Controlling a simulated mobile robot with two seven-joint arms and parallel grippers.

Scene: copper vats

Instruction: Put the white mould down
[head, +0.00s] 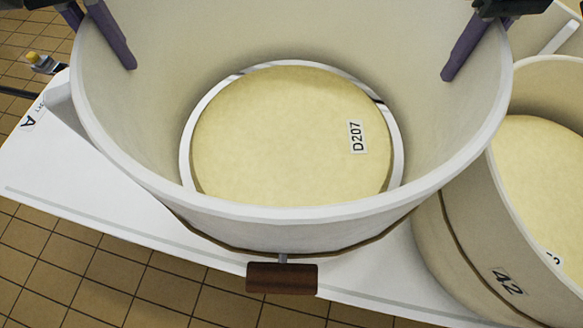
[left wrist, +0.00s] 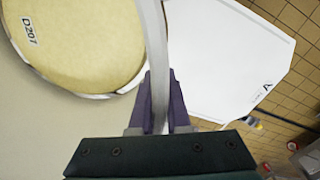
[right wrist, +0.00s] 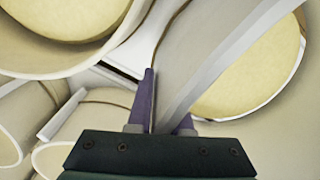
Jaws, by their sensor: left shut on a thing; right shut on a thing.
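The white mould (head: 300,214) is a wide, open hoop with a brown cord and a wooden handle (head: 282,277) on its front. My left gripper (head: 100,40) is shut on its rim at the far left, with a finger inside the wall. My right gripper (head: 470,48) is shut on the rim at the right. Through the mould a pale yellow cheese (head: 285,135) labelled D207 shows, with a white band around it. The grip also shows in the left wrist view (left wrist: 160,88) and right wrist view (right wrist: 168,100). The mould's lower edge is hidden, so I cannot tell whether it touches the table.
A white table (head: 95,190) marked A lies below, with bare surface at the left. Another mould (head: 465,240) marked 42, with a cheese (head: 545,175) in it, stands close at the right. More moulds show in the right wrist view. Tiled floor (head: 60,270) lies in front.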

